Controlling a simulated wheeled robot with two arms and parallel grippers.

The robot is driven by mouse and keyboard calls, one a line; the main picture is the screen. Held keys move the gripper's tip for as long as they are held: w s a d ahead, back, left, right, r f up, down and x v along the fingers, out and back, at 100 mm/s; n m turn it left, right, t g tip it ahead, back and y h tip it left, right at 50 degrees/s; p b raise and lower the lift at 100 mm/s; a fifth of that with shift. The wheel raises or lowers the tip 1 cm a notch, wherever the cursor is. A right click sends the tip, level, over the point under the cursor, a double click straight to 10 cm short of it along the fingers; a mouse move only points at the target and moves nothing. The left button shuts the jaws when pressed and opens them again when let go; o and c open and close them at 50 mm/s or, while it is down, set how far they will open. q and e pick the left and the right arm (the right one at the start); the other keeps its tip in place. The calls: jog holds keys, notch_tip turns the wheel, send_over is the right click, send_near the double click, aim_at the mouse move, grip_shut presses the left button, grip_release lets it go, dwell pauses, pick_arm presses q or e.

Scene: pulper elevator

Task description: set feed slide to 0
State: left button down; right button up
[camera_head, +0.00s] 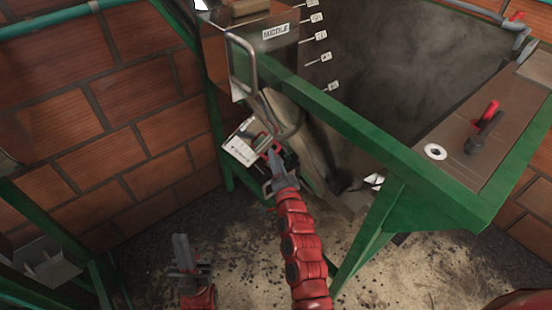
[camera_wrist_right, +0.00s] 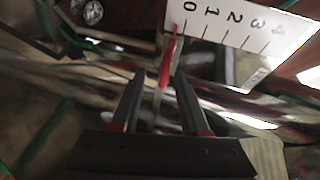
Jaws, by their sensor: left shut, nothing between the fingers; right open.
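The feed slide's white scale plate (camera_head: 240,147) hangs beside the metal chute under the hopper. In the right wrist view the scale (camera_wrist_right: 238,30) reads 0 to 4, and a thin red pointer (camera_wrist_right: 167,62) stands at or very near the 0 mark. My right gripper (camera_head: 270,163) is beside the plate. In the wrist view its two dark fingers (camera_wrist_right: 160,75) are apart, with the pointer's lower end and a thin pale strip showing between them; contact cannot be told. My left gripper (camera_head: 181,240) is shut and empty, low at the left, away from the slide.
A green frame (camera_head: 340,118) runs along the tank, with a leg right of my right arm. A metal loop handle (camera_head: 236,62) hangs above the plate. A panel with a red-handled lever (camera_head: 485,126) is at the right. Open floor lies below.

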jog(key=s+d+b, duration=0.2)
jog(key=s+d, duration=0.1)
jog(key=s, duration=1.3)
jog(key=shift+w+r, duration=0.1)
jog(key=shift+w, duration=0.05)
